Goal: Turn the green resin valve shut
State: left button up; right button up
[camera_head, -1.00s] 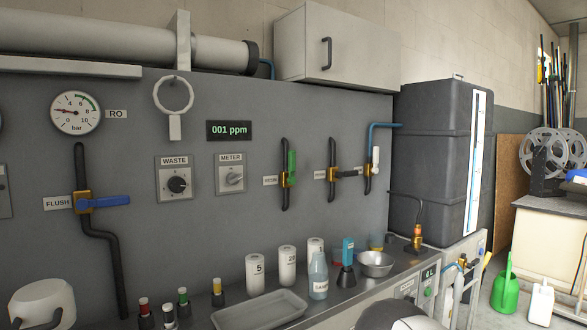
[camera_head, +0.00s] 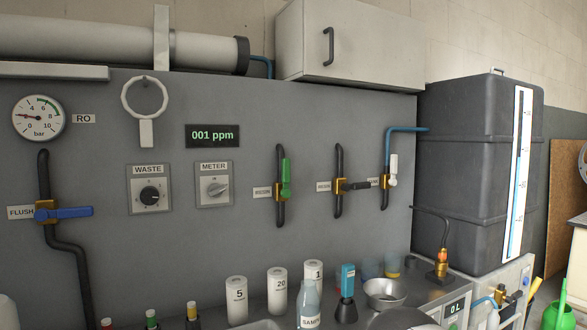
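The green resin valve (camera_head: 286,177) is on the grey wall panel, right of its RESIN label (camera_head: 262,193). Its green handle stands upright, in line with the black vertical pipe, on a brass body. No gripper touches it. Neither of my grippers is in the head view.
A valve with a black handle (camera_head: 353,186) and one with a white handle (camera_head: 393,170) sit right of it. A blue-handled flush valve (camera_head: 70,212) is at left. Below, the counter holds white canisters (camera_head: 277,290), a sample bottle (camera_head: 309,305) and a metal bowl (camera_head: 384,293).

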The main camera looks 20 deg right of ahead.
aim_at(285, 193)
jog(key=i+l+u, duration=0.1)
jog(key=l+u, duration=0.2)
jog(key=l, duration=1.15)
jog(key=l+u, duration=0.35)
jog(key=l, duration=1.1)
